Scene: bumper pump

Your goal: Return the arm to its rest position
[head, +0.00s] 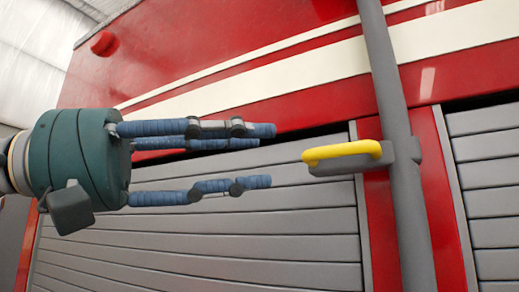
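My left gripper (262,157) comes in from the left in the head view. It has a teal body and blue ribbed fingers that point right. The fingers are spread apart, with nothing between them. A yellow handle (342,152) on a grey bracket sits to the right of the fingertips, with a gap between them. The bracket joins a vertical grey pole (396,150). My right gripper is not in view.
A red vehicle side (210,50) with white stripes fills the background. Grey slatted shutters (280,230) lie behind the gripper and to the right of the pole. A red round lamp (103,43) is at the upper left.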

